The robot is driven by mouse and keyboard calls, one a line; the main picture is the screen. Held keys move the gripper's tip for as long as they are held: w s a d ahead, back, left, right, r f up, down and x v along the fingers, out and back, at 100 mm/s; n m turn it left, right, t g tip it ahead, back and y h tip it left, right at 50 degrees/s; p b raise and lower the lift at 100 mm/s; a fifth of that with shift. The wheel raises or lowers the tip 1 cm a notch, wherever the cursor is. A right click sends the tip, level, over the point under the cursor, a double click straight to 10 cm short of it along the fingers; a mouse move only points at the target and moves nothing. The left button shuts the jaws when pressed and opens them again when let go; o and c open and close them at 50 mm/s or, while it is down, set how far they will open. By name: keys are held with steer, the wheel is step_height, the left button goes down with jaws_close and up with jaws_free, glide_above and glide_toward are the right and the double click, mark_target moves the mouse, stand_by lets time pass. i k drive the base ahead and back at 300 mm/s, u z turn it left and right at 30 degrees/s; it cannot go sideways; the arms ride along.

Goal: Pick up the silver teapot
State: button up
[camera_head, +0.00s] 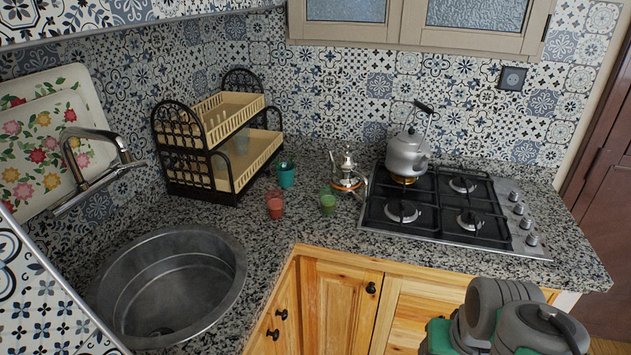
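A small shiny silver teapot (345,170) stands upright on the granite counter, just left of the stove. An orange band shows at its lower part; I cannot tell if that is a reflection or something under it. A larger grey kettle (407,153) with a raised dark handle stands on the back left burner of the stove. Part of my arm shows at the lower right, in front of the counter and well away from the teapot. My gripper's fingers are not in view.
The black gas stove (436,211) is right of the teapot. Green (327,202), red (275,206) and teal (286,176) cups stand left of it. A two-tier dish rack (232,165), a round sink (228,270) and a tap (85,190) are further left. Cabinets (415,20) hang above.

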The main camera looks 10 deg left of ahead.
mark_target(347, 183)
steer(key=u, duration=0.5)
steer(key=i, duration=1)
steer(key=k, duration=0.5)
steer(key=u, duration=3.75)
steer(key=k, duration=1.1)
steer(key=z, duration=1.15)
steer(key=i, duration=0.5)
steer(key=z, duration=0.05)
